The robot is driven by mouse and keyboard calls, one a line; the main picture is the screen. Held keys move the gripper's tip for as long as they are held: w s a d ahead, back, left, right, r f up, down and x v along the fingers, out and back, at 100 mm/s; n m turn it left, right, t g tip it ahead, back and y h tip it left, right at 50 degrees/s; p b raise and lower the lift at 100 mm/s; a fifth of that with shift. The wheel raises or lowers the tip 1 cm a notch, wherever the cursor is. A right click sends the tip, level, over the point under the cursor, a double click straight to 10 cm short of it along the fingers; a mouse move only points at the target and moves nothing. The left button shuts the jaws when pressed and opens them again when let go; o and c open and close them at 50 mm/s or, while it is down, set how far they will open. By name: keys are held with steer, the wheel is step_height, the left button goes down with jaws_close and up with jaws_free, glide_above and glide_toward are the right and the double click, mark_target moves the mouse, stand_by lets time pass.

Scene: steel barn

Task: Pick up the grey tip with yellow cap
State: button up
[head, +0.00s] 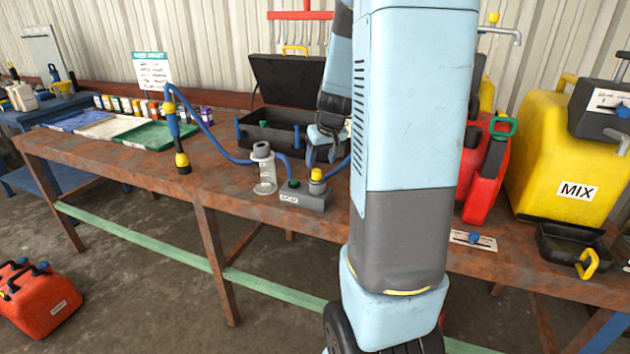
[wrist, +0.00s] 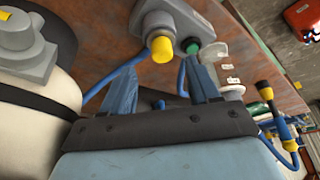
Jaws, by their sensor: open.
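The grey tip with yellow cap (head: 317,181) stands upright in a small grey block (head: 312,201) on the rusty workbench. In the wrist view the yellow cap (wrist: 162,47) shows at the upper middle, beside a green piece (wrist: 193,49) on the same block. My gripper (head: 322,155) hangs above and behind the tip in the head view. In the wrist view my gripper's (wrist: 164,76) two blue fingers are spread apart, with nothing between them. The cap appears ahead of the gap, apart from both fingers. The lower part of the tip is hidden.
A blue hose (head: 225,153) runs to a dark-ended lance (head: 182,160) at the left. An open black case (head: 275,130) lies behind. Red and yellow MIX (head: 560,150) cans stand right.

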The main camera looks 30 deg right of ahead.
mark_target(317, 171)
steer(key=shift+x, duration=2.85)
steer(key=shift+a, duration=0.15)
steer(key=c, duration=1)
steer(key=shift+r, duration=0.1)
